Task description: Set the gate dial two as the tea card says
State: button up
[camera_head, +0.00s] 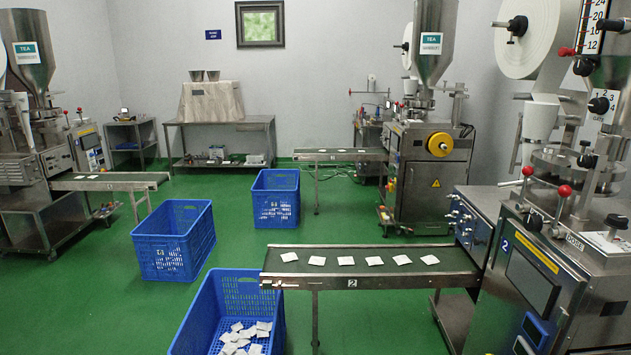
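A black round dial (599,105) sits on a small white plate (608,92) on the machine (540,262) at the right, which bears a blue 2. The plate has small numbers and what looks like the word GATE; where the dial points is too small to tell. My gripper is not in view.
Conveyor 2 (380,283) carries several teabags and juts left from the right machine. Blue crates stand at its end (188,335), behind it (276,200) and further left (172,240). Red-knobbed levers (565,190) stand below the dial. Green floor (340,225) is open between the crates and machines.

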aim_at(601, 105)
jog(key=z, duration=4.2)
jog(key=i, duration=0.1)
jog(key=u, duration=4.15)
jog(key=i, duration=0.6)
jog(key=z, duration=0.25)
